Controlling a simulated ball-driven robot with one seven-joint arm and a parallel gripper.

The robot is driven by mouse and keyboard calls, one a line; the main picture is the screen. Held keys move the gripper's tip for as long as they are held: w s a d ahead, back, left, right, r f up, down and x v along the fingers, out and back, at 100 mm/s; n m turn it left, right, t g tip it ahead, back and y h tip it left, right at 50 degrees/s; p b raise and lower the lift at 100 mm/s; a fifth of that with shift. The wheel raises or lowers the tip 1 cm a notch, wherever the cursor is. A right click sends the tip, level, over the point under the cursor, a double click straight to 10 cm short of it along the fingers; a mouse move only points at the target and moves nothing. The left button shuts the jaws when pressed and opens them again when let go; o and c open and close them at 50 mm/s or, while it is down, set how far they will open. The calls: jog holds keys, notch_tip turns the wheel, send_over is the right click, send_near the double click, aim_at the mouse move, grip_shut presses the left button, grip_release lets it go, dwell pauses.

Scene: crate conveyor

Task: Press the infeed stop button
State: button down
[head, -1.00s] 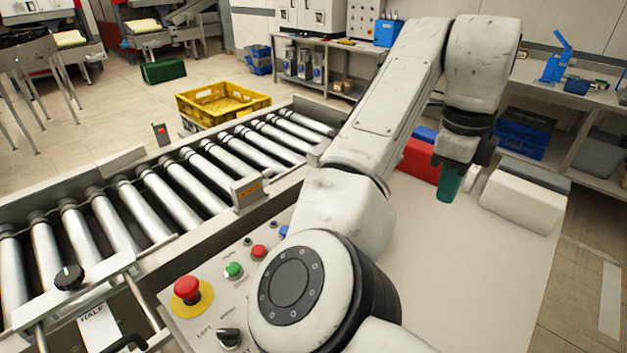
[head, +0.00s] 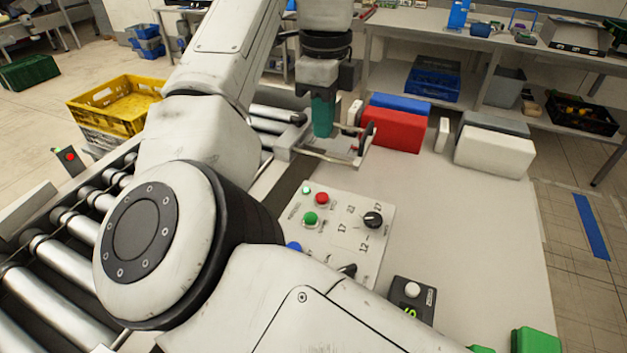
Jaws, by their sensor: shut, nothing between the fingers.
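A light control panel (head: 345,210) lies on the pale table beyond my forearm. It carries a red button (head: 322,198), a green button (head: 310,218) and a blue button (head: 293,247), with two dark knobs. Their labels are too small to read, so I cannot tell which is the infeed stop button. My arm hides the panel's near left part. My gripper (head: 323,128) points down with its teal fingers together and empty. It appears above and beyond the panel, near a metal bracket, apart from the buttons.
The roller conveyor (head: 47,250) runs along the left. Red (head: 393,130) and white (head: 494,150) blocks stand at the table's back. A black box with a white button (head: 412,290) sits right of the panel. The table's right middle is clear.

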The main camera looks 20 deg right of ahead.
aim_at(322, 196)
notch_tip(322, 196, down, 14)
jog(key=shift+f, duration=0.1)
dwell(0.6)
